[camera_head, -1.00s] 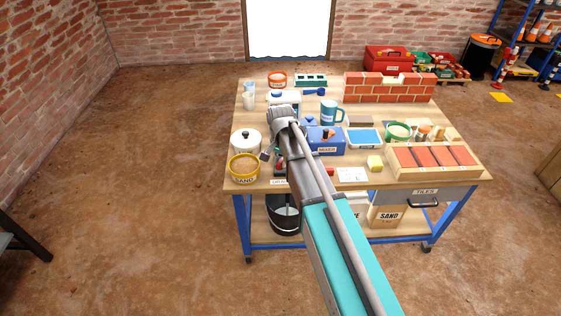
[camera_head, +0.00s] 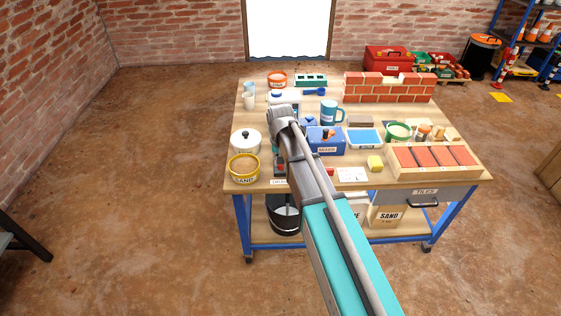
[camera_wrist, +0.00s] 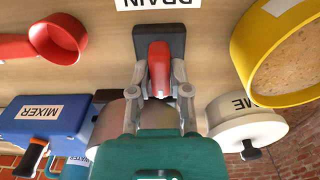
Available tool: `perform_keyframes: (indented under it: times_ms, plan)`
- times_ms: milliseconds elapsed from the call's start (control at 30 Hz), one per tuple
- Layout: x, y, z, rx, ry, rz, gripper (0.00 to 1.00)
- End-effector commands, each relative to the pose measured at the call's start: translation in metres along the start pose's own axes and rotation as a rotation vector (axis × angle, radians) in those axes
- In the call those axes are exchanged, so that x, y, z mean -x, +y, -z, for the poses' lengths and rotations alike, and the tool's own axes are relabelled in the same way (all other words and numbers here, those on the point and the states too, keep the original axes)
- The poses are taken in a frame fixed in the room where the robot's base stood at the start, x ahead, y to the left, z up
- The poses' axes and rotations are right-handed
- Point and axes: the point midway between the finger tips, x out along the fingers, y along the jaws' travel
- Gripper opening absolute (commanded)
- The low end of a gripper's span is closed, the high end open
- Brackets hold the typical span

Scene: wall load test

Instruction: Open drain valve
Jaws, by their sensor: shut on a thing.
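The drain valve has a dark base plate (camera_wrist: 176,38) and a red lever (camera_wrist: 159,60), seen close in the wrist view behind an upside-down DRAIN label (camera_wrist: 160,3). My gripper (camera_wrist: 160,82) is shut on the red lever, with one grey finger on each side of it. In the head view the valve (camera_head: 279,164) sits near the table's front edge, partly hidden by my arm. A black bucket (camera_head: 285,214) stands on the lower shelf below that edge.
A yellow SAND tub (camera_head: 244,168) and a white lidded LIME pot (camera_wrist: 247,127) stand left of the valve in the head view. A blue MIXER box (camera_head: 326,141) is to the right. A red scoop (camera_wrist: 50,42) lies near the valve.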

Motion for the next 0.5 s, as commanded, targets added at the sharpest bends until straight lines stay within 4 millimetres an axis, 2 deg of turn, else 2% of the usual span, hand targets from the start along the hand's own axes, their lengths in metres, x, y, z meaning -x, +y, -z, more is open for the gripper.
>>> perform_keyframes:
  times_ms: [267, 300, 433, 467, 500]
  plan:
    - [-0.0001, -0.0001, 0.0000, 0.002, 0.000, 0.000, 0.00]
    - [-0.0001, -0.0001, 0.0000, 0.002, 0.000, 0.000, 0.30]
    - [0.0000, -0.0001, 0.0000, 0.001, 0.000, 0.000, 0.54]
    - [0.0000, -0.0001, 0.0000, 0.001, 0.000, 0.000, 0.59]
    - [0.0000, -0.0001, 0.0000, 0.001, 0.000, 0.000, 0.59]
